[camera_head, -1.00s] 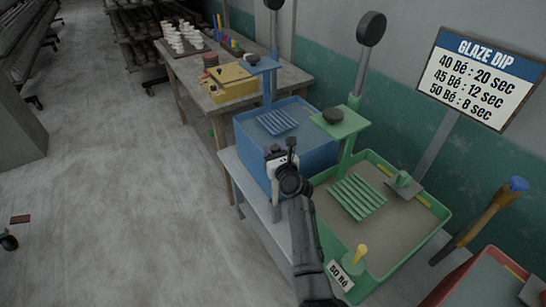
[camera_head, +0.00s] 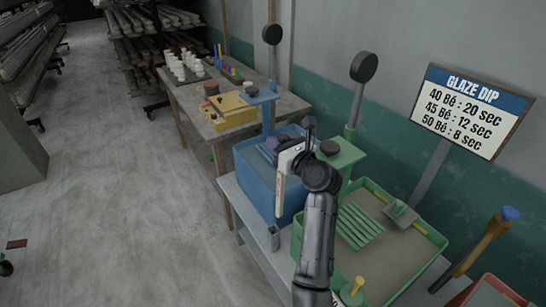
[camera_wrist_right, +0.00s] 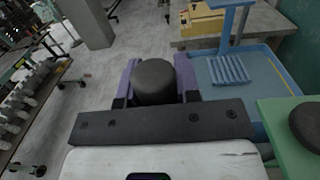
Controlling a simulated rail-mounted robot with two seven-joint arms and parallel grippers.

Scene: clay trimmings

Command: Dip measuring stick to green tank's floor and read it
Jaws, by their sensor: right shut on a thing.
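The green tank (camera_head: 424,264) stands at the right of the head view, filled with grey glaze; a slatted green rack hangs over it, and its floor is hidden. My right gripper (camera_head: 270,146) is raised beside the blue tank, left of the green one. It is shut on the measuring stick (camera_head: 279,195), a pale strip that hangs down in front of the blue tank's wall. In the right wrist view, the stick's round black top (camera_wrist_right: 155,80) sits between the purple fingers. My left gripper is not in view.
The blue tank (camera_head: 255,185) with its own rack stands behind the gripper. A glaze dip sign (camera_head: 468,110) shows 40 Bé 20 sec, 45 Bé 12 sec, 50 Bé 8 sec.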

